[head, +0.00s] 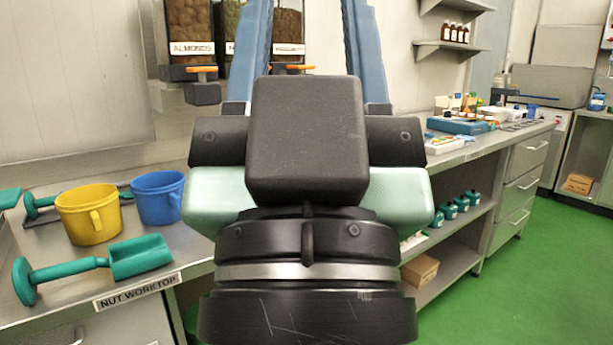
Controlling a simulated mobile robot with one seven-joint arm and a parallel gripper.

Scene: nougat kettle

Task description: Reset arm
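My gripper (308,12) is in the middle of the head view, seen from behind, with its dark wrist and pale green body close to the camera. Its two blue fingers point up and away and stand wide apart. Their tips reach the top edge of the picture. Nothing shows held between them; the wall and part of a dispenser show through the gap. My gripper hides the middle of the scene.
The nut worktop (200,251) at left holds a yellow jug (87,214), a blue jug (158,198) and a green scoop (142,257). An almond dispenser (190,30) hangs behind. A cluttered bench (468,151) is at right. Green floor (540,270) is clear at lower right.

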